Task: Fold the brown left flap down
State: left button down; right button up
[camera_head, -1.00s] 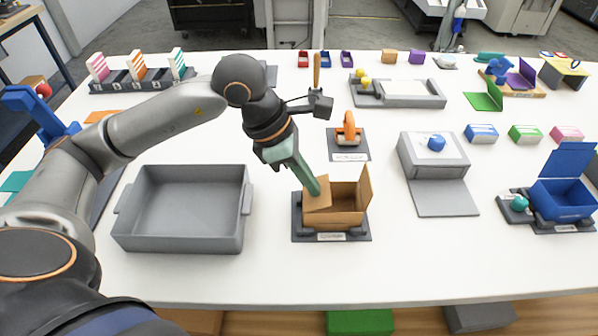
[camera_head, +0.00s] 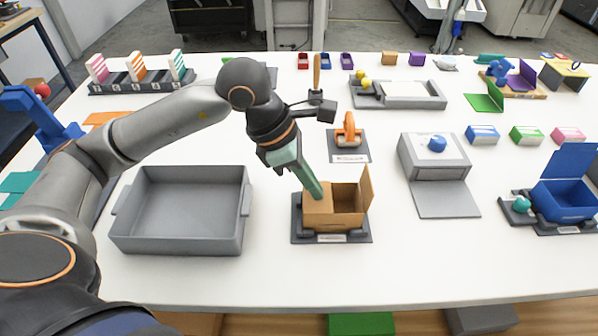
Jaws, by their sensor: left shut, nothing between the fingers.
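A small open brown box (camera_head: 345,219) sits on a dark base plate (camera_head: 303,236) near the front middle of the table. Its brown left flap (camera_head: 318,205) lies about flat over the left part of the box opening. Its right flap (camera_head: 367,188) stands up. My left gripper (camera_head: 318,194) is shut and empty, with its green fingertips pointing down at the left flap. The tips appear to touch the flap. My right gripper is not in view.
A grey tray (camera_head: 245,215) stands left of the box. An orange-handled tool (camera_head: 348,130) stands behind it, and a grey unit with a blue knob (camera_head: 410,158) is to the right. A blue box (camera_head: 565,200) with its lid up is at far right. White table is clear in front.

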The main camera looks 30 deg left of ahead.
pick_arm(q)
notch_tip(320, 180, up, 10)
jog(key=p, duration=0.6)
jog(key=shift+p, duration=0.3)
dwell(0.6)
